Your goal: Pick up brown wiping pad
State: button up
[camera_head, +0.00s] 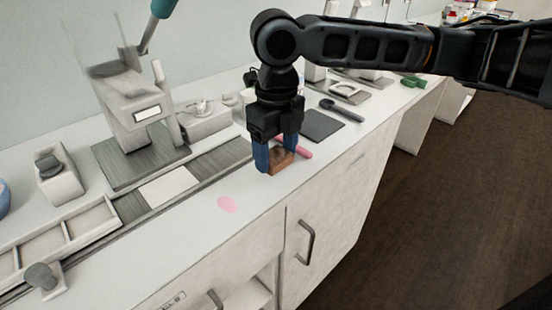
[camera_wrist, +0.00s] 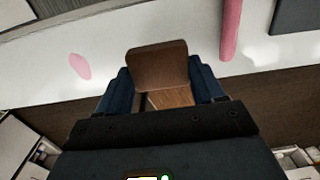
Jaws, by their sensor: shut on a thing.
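The brown wiping pad (camera_head: 282,159) is a small brown block between the blue fingers of my gripper (camera_head: 275,160), at the front edge of the white counter. In the wrist view the pad (camera_wrist: 160,66) sits between the two blue fingertips (camera_wrist: 160,88), which touch its sides. My gripper is shut on it and points down. I cannot tell whether the pad still touches the counter.
A pink spot (camera_head: 227,204) lies on the white counter (camera_head: 245,222). A pink rod (camera_head: 303,151) lies just behind the gripper, near a dark mat (camera_head: 322,125) and a dark spoon-like tool (camera_head: 342,110). A lever machine (camera_head: 130,110) stands at the left.

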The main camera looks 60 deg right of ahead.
jog(key=s+a+r+p, duration=0.2)
jog(key=s+r+p, duration=0.5)
jog(key=s, duration=0.4)
jog(key=shift+a+r+p, duration=0.3)
jog(key=shift+r+p, duration=0.05)
jog(key=shift+r, duration=0.4)
jog(key=shift+s+f, duration=0.1)
jog(key=shift+s, duration=0.1)
